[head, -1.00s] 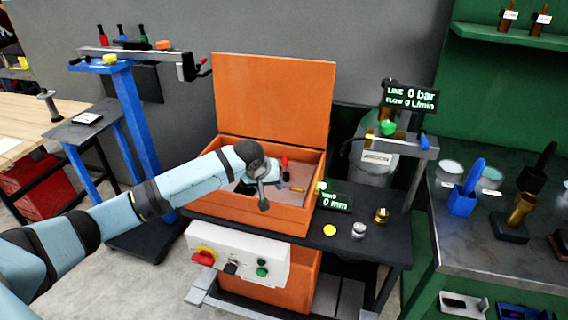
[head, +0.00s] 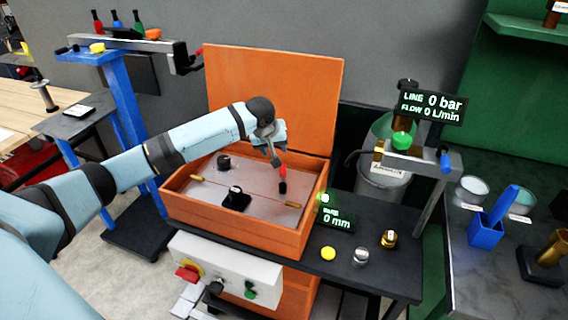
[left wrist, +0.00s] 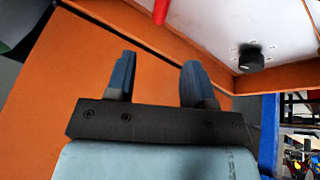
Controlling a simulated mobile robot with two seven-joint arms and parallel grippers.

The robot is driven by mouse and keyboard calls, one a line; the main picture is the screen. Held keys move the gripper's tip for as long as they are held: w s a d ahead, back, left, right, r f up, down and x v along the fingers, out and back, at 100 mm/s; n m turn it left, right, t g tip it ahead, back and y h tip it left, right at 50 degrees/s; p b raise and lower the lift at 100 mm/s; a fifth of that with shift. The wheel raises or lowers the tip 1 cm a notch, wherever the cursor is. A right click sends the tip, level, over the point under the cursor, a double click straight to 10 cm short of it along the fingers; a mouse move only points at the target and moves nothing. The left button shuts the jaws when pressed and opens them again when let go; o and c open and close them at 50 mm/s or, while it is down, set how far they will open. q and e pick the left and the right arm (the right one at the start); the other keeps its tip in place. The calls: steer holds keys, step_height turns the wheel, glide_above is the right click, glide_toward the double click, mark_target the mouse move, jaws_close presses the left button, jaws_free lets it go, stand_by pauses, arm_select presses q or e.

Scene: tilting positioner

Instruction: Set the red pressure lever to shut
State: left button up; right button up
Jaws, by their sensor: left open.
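The red pressure lever (head: 282,173) stands near the back right of the panel inside the open orange box. It has a red grip and a dark lower part. Part of a red rod, probably the same lever, shows at the top edge of the left wrist view (left wrist: 161,10). My left gripper (head: 275,160) is just above and left of the lever in the head view, and I cannot tell whether they touch. In the left wrist view its two fingers (left wrist: 156,78) are apart with nothing between them. My right gripper is not in view.
The orange box (head: 240,238) has its lid (head: 272,100) raised behind the gripper. Its panel carries a black knob (head: 236,198) and a dark round fitting (head: 223,162).

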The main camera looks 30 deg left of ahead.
mark_target(282, 167)
arm_select(q)
steer(key=x, duration=1.2)
steer(key=shift+f+b, duration=0.1)
steer(key=shift+b, duration=0.2)
jaws_close()
